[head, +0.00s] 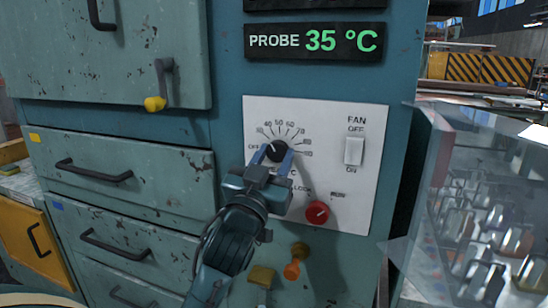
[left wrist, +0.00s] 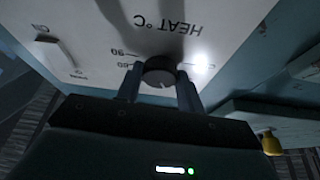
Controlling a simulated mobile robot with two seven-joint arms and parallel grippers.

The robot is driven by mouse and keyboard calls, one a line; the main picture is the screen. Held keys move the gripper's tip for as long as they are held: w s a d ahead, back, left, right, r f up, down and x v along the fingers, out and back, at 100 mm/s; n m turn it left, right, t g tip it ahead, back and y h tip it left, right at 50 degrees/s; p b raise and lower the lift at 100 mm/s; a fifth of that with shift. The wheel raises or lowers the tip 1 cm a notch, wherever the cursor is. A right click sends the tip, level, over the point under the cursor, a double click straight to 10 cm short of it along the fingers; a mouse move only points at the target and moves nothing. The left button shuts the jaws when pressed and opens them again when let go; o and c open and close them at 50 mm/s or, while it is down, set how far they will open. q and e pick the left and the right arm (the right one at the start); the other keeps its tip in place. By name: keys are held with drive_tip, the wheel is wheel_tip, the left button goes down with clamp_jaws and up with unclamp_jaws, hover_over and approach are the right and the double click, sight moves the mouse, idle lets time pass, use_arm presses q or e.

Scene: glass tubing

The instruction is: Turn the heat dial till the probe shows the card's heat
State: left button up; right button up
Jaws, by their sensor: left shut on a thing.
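The black heat dial (head: 277,151) sits on a white panel (head: 335,115) with a printed scale around its upper side. My left gripper (head: 274,154) is shut on the dial, with one finger on each side of it. The left wrist view also shows the dial (left wrist: 160,70) between the two fingers (left wrist: 160,85). The dial's pointer is too small to read surely. The probe display (head: 315,41) above the panel reads 35 °C in green. I cannot make out a card. My right gripper is not in view.
A white fan switch (head: 355,150) and a red lock knob (head: 317,212) are right of the dial. A yellow-tipped lever (head: 156,103) sticks out at upper left. Orange (head: 292,270) and yellow knobs are below. A clear-walled case (head: 480,210) stands at right.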

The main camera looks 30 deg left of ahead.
use_arm(q)
drive_tip(key=shift+a+r+m+p, duration=0.1)
drive_tip(key=shift+r+m+p, duration=0.1)
drive_tip(key=shift+m+p, duration=0.4)
drive_tip(key=shift+m+h, duration=0.5)
drive_tip(key=shift+m, duration=0.1)
drive_tip(key=shift+f+m, duration=0.15)
drive_tip(key=shift+m, duration=0.15)
drive_tip(key=o, duration=1)
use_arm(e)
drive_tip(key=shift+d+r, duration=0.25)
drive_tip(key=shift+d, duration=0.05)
use_arm(q)
drive_tip(key=shift+p+v, duration=1.4)
drive_tip(key=shift+v, duration=5.2)
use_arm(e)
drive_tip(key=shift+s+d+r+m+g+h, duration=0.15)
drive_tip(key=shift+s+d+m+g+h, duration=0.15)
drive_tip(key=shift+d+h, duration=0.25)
